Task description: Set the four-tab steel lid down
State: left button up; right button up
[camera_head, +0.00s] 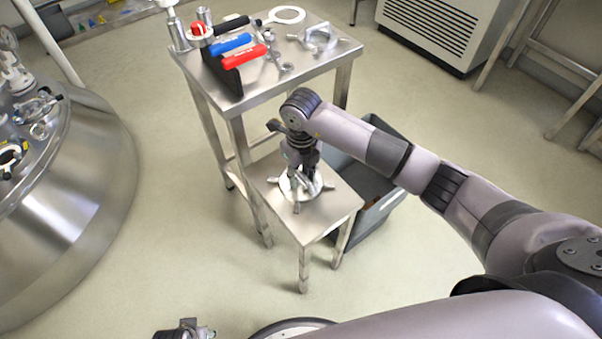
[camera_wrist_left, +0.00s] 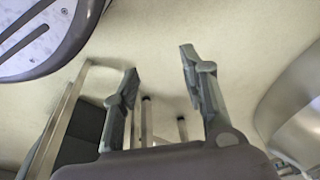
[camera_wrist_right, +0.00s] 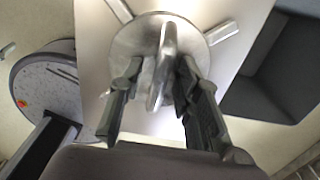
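The four-tab steel lid (camera_head: 289,188) is a round plate with tabs sticking out. It lies flat on the low steel table (camera_head: 336,208), apparently resting on it. The right wrist view shows the lid (camera_wrist_right: 127,42) with its raised handle (camera_wrist_right: 166,62) between my right fingers. My right gripper (camera_head: 301,174) points down over the lid. Its fingers (camera_wrist_right: 158,75) stand apart on both sides of the handle, with a gap on the left side; contact on the right is unclear. My left gripper (camera_wrist_left: 160,68) is open and empty, above the floor away from the table.
A taller steel table (camera_head: 262,92) behind holds a red-handled tool (camera_head: 244,57), a blue-handled tool (camera_head: 230,44), a white ring (camera_head: 287,15) and metal fittings. A grey bin (camera_head: 377,222) stands right of the low table. A large steel vessel (camera_head: 85,190) is at left. Floor in front is clear.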

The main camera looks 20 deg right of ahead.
aim_at(301, 174)
pick_arm(q)
jog(key=s+f, duration=0.1)
jog(key=s+f+p, duration=0.1)
jog(key=f, duration=0.1)
jog(key=s+f, duration=0.1)
jog(key=f, duration=0.1)
jog(key=shift+a, duration=0.2)
pick_arm(e)
notch_tip(301, 174, up, 12)
jog(key=shift+r, duration=0.1)
